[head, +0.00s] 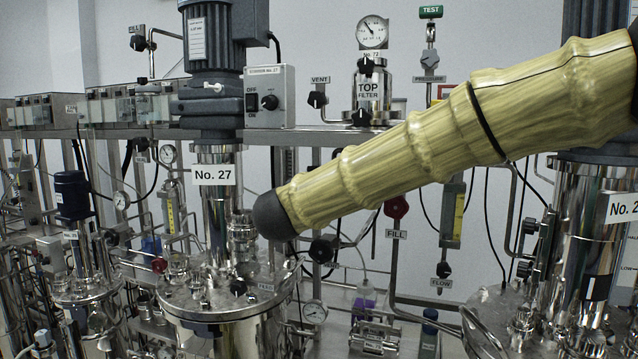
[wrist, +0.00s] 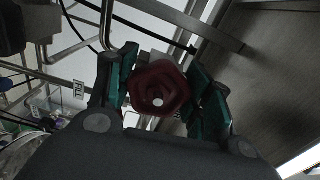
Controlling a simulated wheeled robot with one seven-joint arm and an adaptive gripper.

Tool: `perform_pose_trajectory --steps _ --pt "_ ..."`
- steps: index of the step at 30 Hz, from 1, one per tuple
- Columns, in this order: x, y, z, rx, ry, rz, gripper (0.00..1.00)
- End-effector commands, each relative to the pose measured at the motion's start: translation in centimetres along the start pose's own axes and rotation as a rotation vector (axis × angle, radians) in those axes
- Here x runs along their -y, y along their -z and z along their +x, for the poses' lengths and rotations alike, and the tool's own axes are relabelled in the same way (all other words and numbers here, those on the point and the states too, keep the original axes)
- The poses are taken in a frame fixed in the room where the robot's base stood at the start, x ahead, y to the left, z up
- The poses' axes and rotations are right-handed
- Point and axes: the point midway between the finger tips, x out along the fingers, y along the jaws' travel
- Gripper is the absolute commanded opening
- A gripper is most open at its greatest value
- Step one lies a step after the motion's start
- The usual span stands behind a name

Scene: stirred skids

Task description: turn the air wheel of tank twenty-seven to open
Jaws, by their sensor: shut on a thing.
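In the wrist view a dark red, many-sided wheel (wrist: 158,90) with a pale centre sits between the green-padded fingers of my gripper (wrist: 163,86). The fingers are shut on it, one pad on each side. A small white label (wrist: 79,89) stands left of the wheel, tilted, and seems to read FILL. In the head view tank twenty-seven (head: 230,325) stands left of centre, with its sign No. 27 (head: 213,175) on the column above. My gripper does not show in the head view. I cannot tell the wheel's turn angle.
A red knob (head: 397,207) above a FILL label hangs right of centre, below my arm. Another tank (head: 585,240) is at right. Pipes and cables crowd the space.

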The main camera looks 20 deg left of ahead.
Motion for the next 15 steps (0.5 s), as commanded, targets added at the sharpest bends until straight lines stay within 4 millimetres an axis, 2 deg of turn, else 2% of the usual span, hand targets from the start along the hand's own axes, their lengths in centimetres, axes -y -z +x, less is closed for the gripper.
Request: perform_pose_trajectory --steps 15 --pt "-0.8 -0.11 -0.26 0.006 -0.008 -0.495 0.27"
